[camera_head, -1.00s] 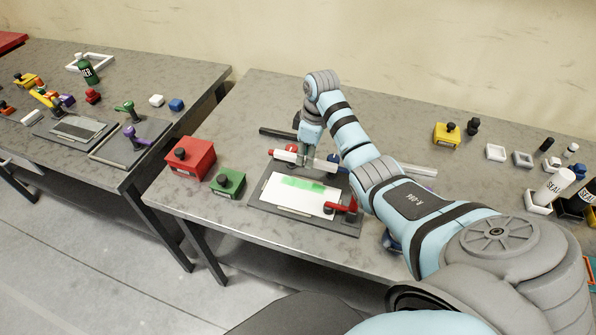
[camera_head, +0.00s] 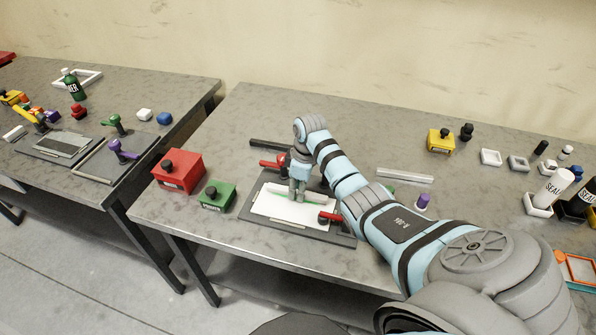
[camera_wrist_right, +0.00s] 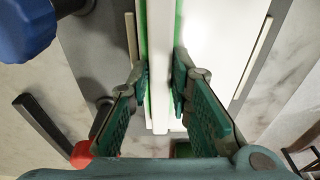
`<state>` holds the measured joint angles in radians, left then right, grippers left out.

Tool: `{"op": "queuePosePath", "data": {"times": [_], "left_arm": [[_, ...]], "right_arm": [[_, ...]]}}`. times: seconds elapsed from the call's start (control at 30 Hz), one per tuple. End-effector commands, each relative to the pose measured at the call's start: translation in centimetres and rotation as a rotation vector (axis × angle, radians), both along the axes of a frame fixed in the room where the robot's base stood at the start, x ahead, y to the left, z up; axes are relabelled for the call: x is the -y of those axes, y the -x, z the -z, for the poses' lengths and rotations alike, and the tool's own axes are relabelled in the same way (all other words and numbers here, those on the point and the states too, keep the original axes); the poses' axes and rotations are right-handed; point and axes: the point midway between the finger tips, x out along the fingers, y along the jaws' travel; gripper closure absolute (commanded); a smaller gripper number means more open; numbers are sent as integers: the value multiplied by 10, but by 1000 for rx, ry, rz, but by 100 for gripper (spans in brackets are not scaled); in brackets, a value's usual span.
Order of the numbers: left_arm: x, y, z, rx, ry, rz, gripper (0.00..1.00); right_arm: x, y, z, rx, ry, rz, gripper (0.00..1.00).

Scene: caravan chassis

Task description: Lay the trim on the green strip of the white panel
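My right gripper (camera_head: 297,196) points down over the white panel (camera_head: 283,211), which lies on a dark fixture plate (camera_head: 322,236). Its fingers (camera_wrist_right: 158,80) are closed around the trim, a long white bar (camera_wrist_right: 162,25). In the head view the trim (camera_head: 322,196) lies along the panel's far part, at or just above its surface. The green strip (camera_head: 318,202) is mostly covered and shows as a thin line there. In the right wrist view green (camera_wrist_right: 143,15) shows along both sides of the trim. Whether the trim touches the strip is unclear. My left gripper is out of view.
Red-handled clamps stand at the plate's far left (camera_head: 270,163) and near right (camera_head: 331,217). A red box (camera_head: 178,171) and a green box (camera_head: 216,196) stand left of the plate. A pale channel bar (camera_head: 405,176) and purple-topped piece (camera_head: 423,201) lie to the right.

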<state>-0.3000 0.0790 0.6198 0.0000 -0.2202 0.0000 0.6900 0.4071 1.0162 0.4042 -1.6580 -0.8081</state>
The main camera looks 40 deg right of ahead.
Motion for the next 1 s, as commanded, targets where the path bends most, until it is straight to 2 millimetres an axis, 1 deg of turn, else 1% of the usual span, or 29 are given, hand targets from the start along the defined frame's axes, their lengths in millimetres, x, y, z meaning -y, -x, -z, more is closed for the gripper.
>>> {"op": "queuePosePath", "data": {"times": [0.03,0.07,0.1,0.37,0.47,0.57,0.7,0.8,0.9,1.0], "left_arm": [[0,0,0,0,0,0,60],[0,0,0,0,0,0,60],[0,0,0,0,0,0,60],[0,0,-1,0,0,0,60],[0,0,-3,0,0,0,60],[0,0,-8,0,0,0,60],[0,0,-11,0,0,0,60],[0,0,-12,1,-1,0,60],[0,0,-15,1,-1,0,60],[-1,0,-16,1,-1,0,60]], "right_arm": [[0,0,0,0,0,0,70],[0,0,0,0,0,0,65],[0,0,-1,0,0,0,64],[0,0,-2,1,1,0,64],[1,0,-11,2,1,-1,64],[2,2,-33,4,1,-1,64],[5,6,-73,5,2,-1,64],[7,8,-99,4,1,-1,64],[8,10,-116,2,0,0,64],[9,11,-123,1,0,0,64]]}}
